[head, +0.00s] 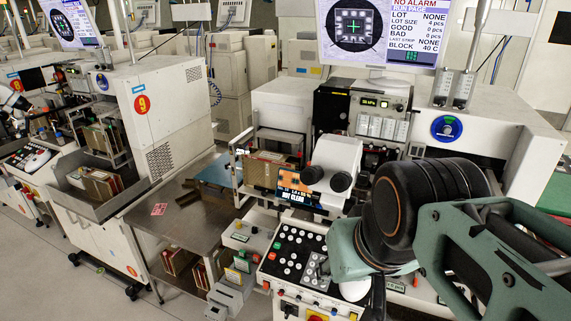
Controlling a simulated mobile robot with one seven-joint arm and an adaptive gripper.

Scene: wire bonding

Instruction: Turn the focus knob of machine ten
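The nearer machine (282,100) stands in the middle and right, beside the machine marked 9 (128,110). I see no number ten on it. Its white microscope (338,154) has two dark-rimmed eyepieces facing me. I cannot clearly make out a focus knob; my arm covers the area to the right of and below the microscope. My arm, with black and grey-green links, reaches in from the right over the machine's front. My gripper does not show; the arm's own links may hide it.
A control panel (292,254) with several white buttons lies low in front of the microscope. A monitor (377,36) hangs above. A metal table (184,222) stands between the machines, with a magazine rack (262,170) at its right. Clear floor (92,292) shows at lower left.

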